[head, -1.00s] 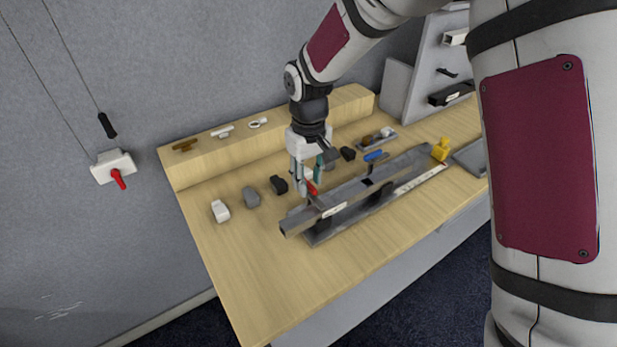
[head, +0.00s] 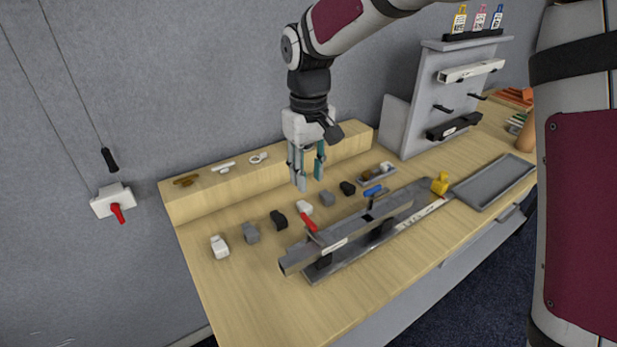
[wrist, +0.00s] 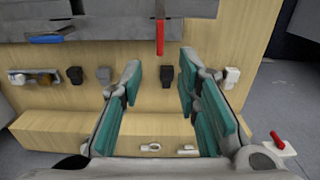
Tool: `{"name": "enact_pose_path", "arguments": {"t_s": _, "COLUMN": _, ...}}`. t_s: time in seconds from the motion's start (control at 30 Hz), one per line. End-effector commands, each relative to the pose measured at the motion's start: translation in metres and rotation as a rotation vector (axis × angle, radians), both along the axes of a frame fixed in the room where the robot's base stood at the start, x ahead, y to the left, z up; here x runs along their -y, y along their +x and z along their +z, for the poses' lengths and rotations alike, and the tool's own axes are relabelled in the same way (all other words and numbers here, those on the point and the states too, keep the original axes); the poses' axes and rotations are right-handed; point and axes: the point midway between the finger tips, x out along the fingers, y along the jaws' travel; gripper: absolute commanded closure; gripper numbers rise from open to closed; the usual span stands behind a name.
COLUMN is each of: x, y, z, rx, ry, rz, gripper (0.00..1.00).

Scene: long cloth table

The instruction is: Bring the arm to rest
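My gripper (head: 307,178) is raised above the wooden table (head: 231,300), near the back ledge, with its fingers pointing down. In the wrist view my gripper (wrist: 157,90) shows two teal-padded fingers spread well apart with nothing between them. It is open and empty. My arm reaches in from the upper right of the head view and bends down at the wrist. The fingers hang clear of the small blocks below them.
A long grey metal channel (head: 352,233) with a red lever (head: 309,222) lies below and right of my gripper. Several small blocks, including a black one (head: 279,220), stand in a row. A grey rack (head: 425,105) and a tray (head: 490,183) are to the right.

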Motion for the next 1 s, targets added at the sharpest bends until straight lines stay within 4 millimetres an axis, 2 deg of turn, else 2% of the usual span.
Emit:
{"name": "enact_pose_path", "arguments": {"t_s": 0.27, "x": 0.005, "y": -0.003, "z": 0.006, "rx": 0.011, "ry": -0.001, "rz": -0.01, "gripper": 0.7}}
{"name": "enact_pose_path", "arguments": {"t_s": 0.43, "x": 0.035, "y": -0.022, "z": 0.039, "rx": 0.067, "ry": -0.003, "rz": -0.069, "gripper": 0.7}}
{"name": "enact_pose_path", "arguments": {"t_s": 0.7, "x": 0.102, "y": -0.083, "z": 0.093, "rx": 0.19, "ry": 0.007, "rz": -0.227, "gripper": 0.7}}
{"name": "enact_pose_path", "arguments": {"t_s": 0.83, "x": 0.13, "y": -0.117, "z": 0.109, "rx": 0.246, "ry": 0.022, "rz": -0.307, "gripper": 0.7}}
{"name": "enact_pose_path", "arguments": {"t_s": 1.0, "x": 0.161, "y": -0.164, "z": 0.118, "rx": 0.318, "ry": 0.05, "rz": -0.41, "gripper": 0.7}}
